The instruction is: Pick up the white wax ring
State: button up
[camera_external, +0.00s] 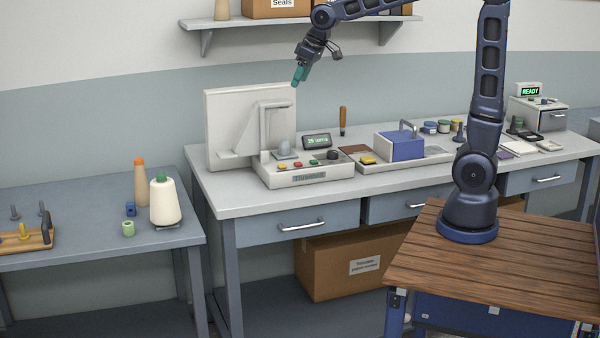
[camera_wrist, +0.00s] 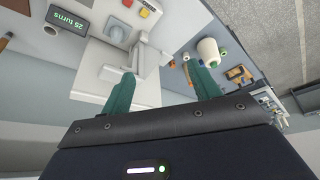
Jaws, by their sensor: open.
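I cannot pick out a white wax ring in either view. My gripper (camera_external: 297,78) is in the air above and in front of the white upright panel of the winding machine (camera_external: 310,172). In the wrist view its two teal fingers (camera_wrist: 161,69) are spread apart with nothing between them. Small ring-like pieces show on the left table: a green one (camera_external: 128,228) and a blue one (camera_external: 130,208). Round pieces (camera_external: 430,127) stand at the back right of the bench, too small to tell apart.
A blue box (camera_external: 400,147) and an upright screwdriver (camera_external: 343,122) are on the bench. A shelf (camera_external: 300,20) is above.

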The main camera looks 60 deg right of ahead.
jog(key=w+a+f, duration=0.3)
jog(key=w+f, duration=0.4)
jog(key=w, duration=0.4)
jog(key=w+a+f+n, duration=0.1)
jog(key=w+a+f, duration=0.2)
jog(key=w+f, duration=0.6)
jog(key=w+a+f, duration=0.3)
jog(key=w+f, duration=0.2)
jog(key=w, duration=0.8)
jog(key=shift+y, duration=0.4)
jog(key=shift+w+a+r+x, duration=0.2)
jog(key=shift+a+x, duration=0.3)
jog(key=shift+x, duration=3.75)
jog(key=shift+w+a+r+x, duration=0.15)
jog(key=shift+a+x, duration=0.35)
jog(key=shift+x, duration=3.7)
jog(key=shift+w+a+r+x, duration=0.1)
jog(key=shift+w+a+x, duration=0.25)
jog(key=shift+x, duration=3.9)
jog(key=shift+s, duration=0.1)
jog(key=shift+c, duration=0.3)
jog(key=c, duration=1)
